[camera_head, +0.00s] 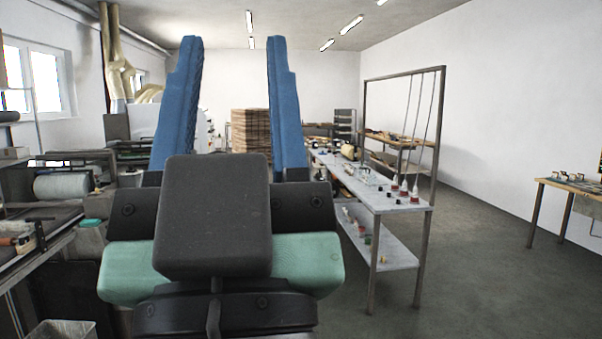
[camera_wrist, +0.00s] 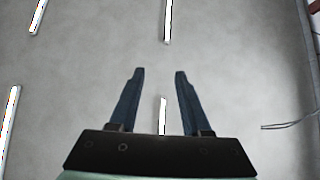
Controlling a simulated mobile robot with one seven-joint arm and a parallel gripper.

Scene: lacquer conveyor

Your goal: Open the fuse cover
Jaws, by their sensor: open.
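My gripper (camera_head: 231,45) stands large in the middle of the head view, its two blue fingers pointing up and spread wide apart. It is open with nothing between the fingers. In the wrist view my gripper (camera_wrist: 157,75) shows against the grey ceiling with its strip lights, also open and empty. I cannot make out a fuse cover in either view. My gripper and wrist hide part of the room behind them.
A metal workbench (camera_head: 398,202) with bottles and small items stands right of centre, with a tall frame. Machinery (camera_head: 62,186) lines the left side. A wooden table (camera_head: 570,187) is at the far right.

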